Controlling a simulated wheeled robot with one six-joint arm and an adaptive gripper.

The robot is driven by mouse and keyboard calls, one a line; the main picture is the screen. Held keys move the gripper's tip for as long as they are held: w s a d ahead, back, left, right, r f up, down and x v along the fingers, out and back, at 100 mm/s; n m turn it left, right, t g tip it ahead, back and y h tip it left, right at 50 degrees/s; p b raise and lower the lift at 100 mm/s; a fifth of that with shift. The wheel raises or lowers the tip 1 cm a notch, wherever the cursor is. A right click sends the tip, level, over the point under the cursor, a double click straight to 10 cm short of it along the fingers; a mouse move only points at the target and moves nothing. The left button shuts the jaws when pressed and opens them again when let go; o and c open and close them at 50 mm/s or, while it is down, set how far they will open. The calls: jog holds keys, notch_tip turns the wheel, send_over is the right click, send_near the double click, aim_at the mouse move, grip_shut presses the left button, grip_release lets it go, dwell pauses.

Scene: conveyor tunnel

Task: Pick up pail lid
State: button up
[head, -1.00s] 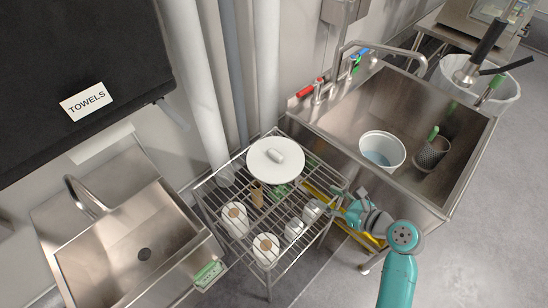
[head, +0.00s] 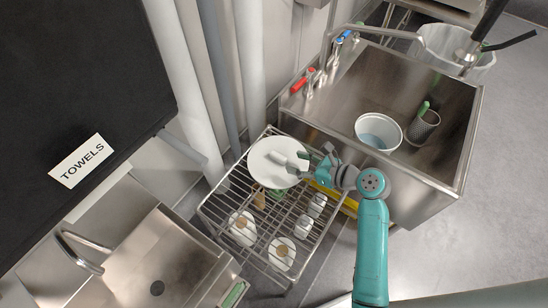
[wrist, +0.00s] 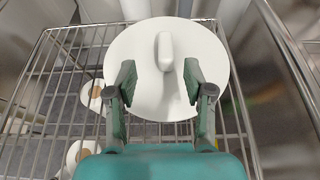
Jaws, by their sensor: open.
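The pail lid (head: 268,170) is a white round disc with a raised bar handle. It lies at the back of the wire rack (head: 216,212). In the wrist view the lid (wrist: 140,88) fills the upper middle, its handle (wrist: 165,50) upright in the picture, just beyond my fingertips. My gripper (head: 308,165) reaches in from the right at the lid's right side. In the wrist view my gripper (wrist: 160,80) is open and empty, its fingers over the lid on either side of the handle's line. I cannot tell whether the fingers touch the lid.
White bottles and rolls (head: 281,253) stand on the rack's front part. A small sink (head: 165,265) is at lower left. Pipes (head: 186,80) rise behind the rack.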

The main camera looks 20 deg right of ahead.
aim_at(282, 157)
jog(key=x, duration=0.3)
jog(key=shift+w+a, duration=0.1)
jog(key=shift+d+f+x, duration=0.1)
jog(key=shift+d+x, duration=0.05)
jog(key=shift+x, duration=0.75)
jog(key=shift+d+f+x, duration=0.1)
jog(key=shift+x, duration=0.8)
jog(key=shift+d+f+x, duration=0.1)
jog(key=shift+d+x, duration=0.05)
jog(key=shift+x, duration=0.75)
jog(key=shift+w, duration=0.15)
grip_shut()
